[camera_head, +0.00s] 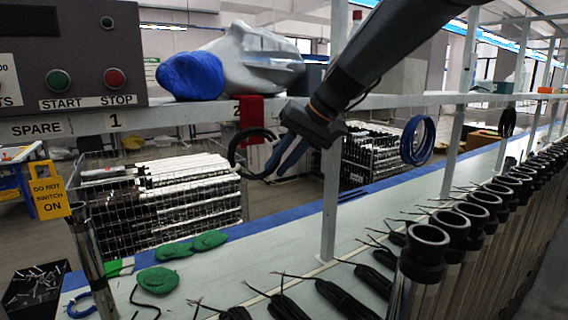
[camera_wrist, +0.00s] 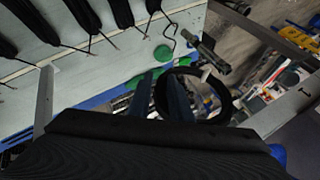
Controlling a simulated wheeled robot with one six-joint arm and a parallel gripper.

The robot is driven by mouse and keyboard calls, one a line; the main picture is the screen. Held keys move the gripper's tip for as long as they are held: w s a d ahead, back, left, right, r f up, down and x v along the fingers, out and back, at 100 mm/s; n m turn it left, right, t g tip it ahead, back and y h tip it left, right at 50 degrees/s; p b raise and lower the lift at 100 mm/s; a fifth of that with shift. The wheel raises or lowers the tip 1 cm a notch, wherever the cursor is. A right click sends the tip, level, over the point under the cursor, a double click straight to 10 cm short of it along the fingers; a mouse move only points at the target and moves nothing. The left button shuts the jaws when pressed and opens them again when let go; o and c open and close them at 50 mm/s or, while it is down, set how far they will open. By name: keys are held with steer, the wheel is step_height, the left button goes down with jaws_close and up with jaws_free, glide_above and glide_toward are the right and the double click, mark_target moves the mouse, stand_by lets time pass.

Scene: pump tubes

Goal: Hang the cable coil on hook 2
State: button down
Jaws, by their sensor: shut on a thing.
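The cable coil, a black ring (camera_head: 233,153), is held in my gripper (camera_head: 274,170) in front of the rail (camera_head: 185,116), just below the label 2 (camera_head: 237,109). The coil sticks out to the left of the two blue-grey fingers. In the wrist view the coil (camera_wrist: 229,101) is a round loop to the right of the fingers of my gripper (camera_wrist: 161,80), which overlap its left side. A red cloth-like piece (camera_head: 251,113) hangs from the rail beside the label 2, behind the coil. I cannot make out hook 2 itself.
A blue coil (camera_head: 418,141) hangs farther right on the rail. A yellow sign (camera_head: 48,190) hangs at the left. A white post (camera_head: 332,200) stands right of my gripper. Metal tubes (camera_head: 425,245) line the right side. Green cloths (camera_head: 175,250) lie on the bench below.

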steer(key=w+a+f, duration=0.1)
steer(key=w+a, duration=0.3)
steer(key=w, duration=0.1)
steer(key=shift+f, duration=0.15)
stand_by(0.8)
steer(key=shift+w, duration=0.15)
stand_by(0.4)
steer(key=c, duration=1.5)
jaws_free()
steer(key=shift+c, duration=0.2)
